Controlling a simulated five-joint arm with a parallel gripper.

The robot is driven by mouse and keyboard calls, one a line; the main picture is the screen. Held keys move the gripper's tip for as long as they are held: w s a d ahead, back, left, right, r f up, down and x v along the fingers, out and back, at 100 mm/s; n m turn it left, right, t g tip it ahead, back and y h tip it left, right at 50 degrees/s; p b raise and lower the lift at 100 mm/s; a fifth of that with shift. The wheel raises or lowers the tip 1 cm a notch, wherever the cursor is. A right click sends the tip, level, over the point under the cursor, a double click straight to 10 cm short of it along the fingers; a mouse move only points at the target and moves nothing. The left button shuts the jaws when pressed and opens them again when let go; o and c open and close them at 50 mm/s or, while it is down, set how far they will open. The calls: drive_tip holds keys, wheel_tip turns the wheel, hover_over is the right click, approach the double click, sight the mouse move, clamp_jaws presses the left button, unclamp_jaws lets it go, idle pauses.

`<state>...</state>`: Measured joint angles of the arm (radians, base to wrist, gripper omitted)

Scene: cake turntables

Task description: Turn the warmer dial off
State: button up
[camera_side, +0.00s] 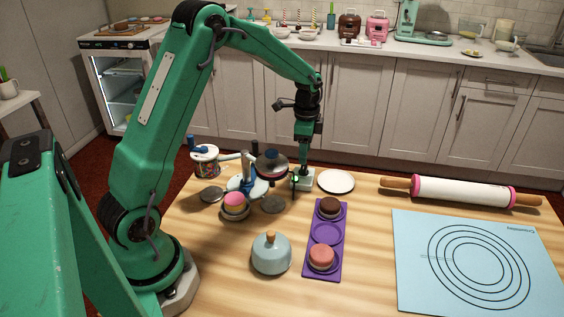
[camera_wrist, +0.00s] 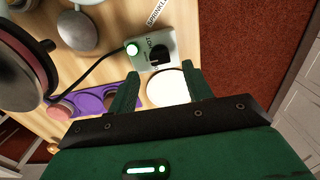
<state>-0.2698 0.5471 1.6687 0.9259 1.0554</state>
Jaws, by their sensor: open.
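The warmer control box (camera_side: 303,184) is a small pale green-grey block near the back of the table. The wrist view shows its face (camera_wrist: 141,62) with a black dial (camera_wrist: 159,53), the word HOT and a glowing green light (camera_wrist: 132,48). A black cable runs from the box toward a dark round disc (camera_wrist: 22,68), which also shows in the side view (camera_side: 272,164). My gripper (camera_side: 304,170) points down at the box. In the wrist view its open, empty fingers (camera_wrist: 161,72) are on either side of the dial's line; contact with the dial cannot be told.
A white plate (camera_side: 336,181) lies right of the box. A purple tray (camera_side: 325,255) with small cakes, a blue dome (camera_side: 271,255) and a pink-topped cake (camera_side: 234,201) stand nearer. A rolling pin (camera_side: 460,192) and blue mat (camera_side: 408,266) lie right. Bare wood lies around the tray.

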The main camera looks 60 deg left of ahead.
sight(304, 169)
drive_tip(key=shift+f, duration=2.4)
drive_tip(key=c, duration=1)
